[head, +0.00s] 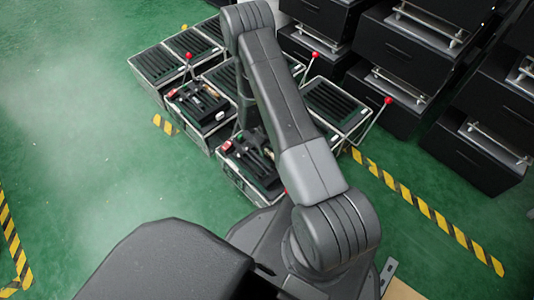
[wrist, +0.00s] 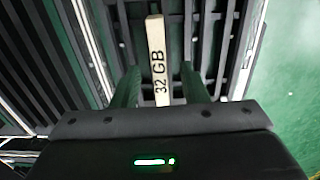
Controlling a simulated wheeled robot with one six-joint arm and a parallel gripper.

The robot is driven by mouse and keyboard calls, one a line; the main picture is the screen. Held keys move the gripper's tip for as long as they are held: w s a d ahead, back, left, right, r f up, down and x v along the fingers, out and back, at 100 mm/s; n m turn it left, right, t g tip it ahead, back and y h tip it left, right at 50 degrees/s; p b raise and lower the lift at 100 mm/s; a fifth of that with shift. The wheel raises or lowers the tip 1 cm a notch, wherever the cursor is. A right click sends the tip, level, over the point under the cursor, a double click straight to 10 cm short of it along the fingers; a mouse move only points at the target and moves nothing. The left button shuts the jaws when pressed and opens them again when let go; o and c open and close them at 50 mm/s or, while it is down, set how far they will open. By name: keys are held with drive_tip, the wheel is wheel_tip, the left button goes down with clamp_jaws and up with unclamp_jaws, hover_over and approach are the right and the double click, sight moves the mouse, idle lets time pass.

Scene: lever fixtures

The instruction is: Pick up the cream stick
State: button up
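The cream stick (wrist: 157,60) is a long, thin bar marked "32 GB" in black. In the wrist view it points away from me, with its near end hidden by the gripper body. My gripper (wrist: 160,76) is open, with one dark finger on each side of the stick and a gap on both sides. Whether the stick lies on the slats below or stands up from them, I cannot tell. In the head view my arm hides the gripper's fingers, and I cannot make out the stick.
Black slatted crates (head: 156,64) with metal edges stand around the gripper. Several red-knobbed levers (head: 315,55) rise among them. Black drawer cabinets (head: 405,55) stand at the right. Open green floor (head: 90,130) lies at the left, with yellow-black tape (head: 428,210) at the right.

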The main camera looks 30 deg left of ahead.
wheel_tip(320, 180, down, 2)
drive_tip(key=shift+f, duration=0.2)
clamp_jaws()
